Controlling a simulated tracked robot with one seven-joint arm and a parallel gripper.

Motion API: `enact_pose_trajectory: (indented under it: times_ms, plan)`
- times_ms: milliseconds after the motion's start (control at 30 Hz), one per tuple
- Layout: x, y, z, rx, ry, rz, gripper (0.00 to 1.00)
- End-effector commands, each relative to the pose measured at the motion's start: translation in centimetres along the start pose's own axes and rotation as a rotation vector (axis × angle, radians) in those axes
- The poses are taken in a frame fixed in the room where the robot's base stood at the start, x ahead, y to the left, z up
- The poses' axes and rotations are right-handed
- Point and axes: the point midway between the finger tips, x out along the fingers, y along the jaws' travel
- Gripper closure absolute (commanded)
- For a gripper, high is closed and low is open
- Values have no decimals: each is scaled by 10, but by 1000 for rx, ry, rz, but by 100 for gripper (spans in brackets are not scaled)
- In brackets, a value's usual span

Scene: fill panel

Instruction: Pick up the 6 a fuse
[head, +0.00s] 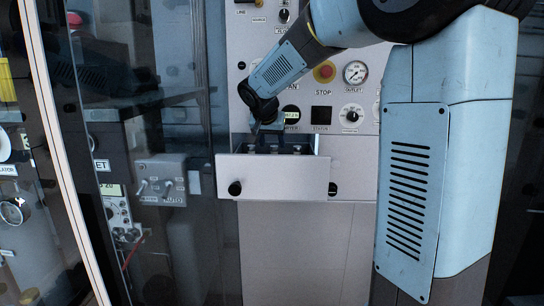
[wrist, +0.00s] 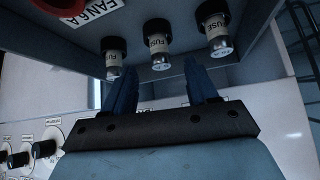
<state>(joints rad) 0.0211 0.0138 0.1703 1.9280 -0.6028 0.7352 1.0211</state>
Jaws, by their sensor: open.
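Three fuses with black caps and pale "FUSE" labels show in the wrist view: a left one (wrist: 113,55), a middle one (wrist: 158,46) and a right one (wrist: 215,34). The middle fuse appears between the fingertips, farther off; no contact shows. In the head view my gripper (head: 278,146) is at the top of the open drawer (head: 272,177), whose contents are mostly hidden.
The drawer juts from a light panel (head: 340,150) with a red STOP button (head: 325,72) and an outlet gauge (head: 356,72) above it. A glass door (head: 135,240) with a pale frame stands at the left. Knobs (wrist: 45,148) show at lower left in the wrist view.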

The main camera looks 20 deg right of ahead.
Motion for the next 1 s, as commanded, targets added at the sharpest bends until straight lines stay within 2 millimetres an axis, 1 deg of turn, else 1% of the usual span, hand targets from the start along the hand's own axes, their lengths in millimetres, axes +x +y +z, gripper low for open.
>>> enact_pose_trajectory:
  times_ms: [100, 267, 367, 533, 567, 1000]
  plan:
    - [17, -1, 2, -1, -4, 1, 42]
    - [38, -1, 2, -1, -3, 0, 42]
    - [42, -2, 2, -1, -1, 0, 42]
    - [41, -2, 2, -2, 0, -1, 42]
    - [41, -2, 2, -2, 0, -1, 44]
    - [41, -3, 2, -2, -1, -2, 86]
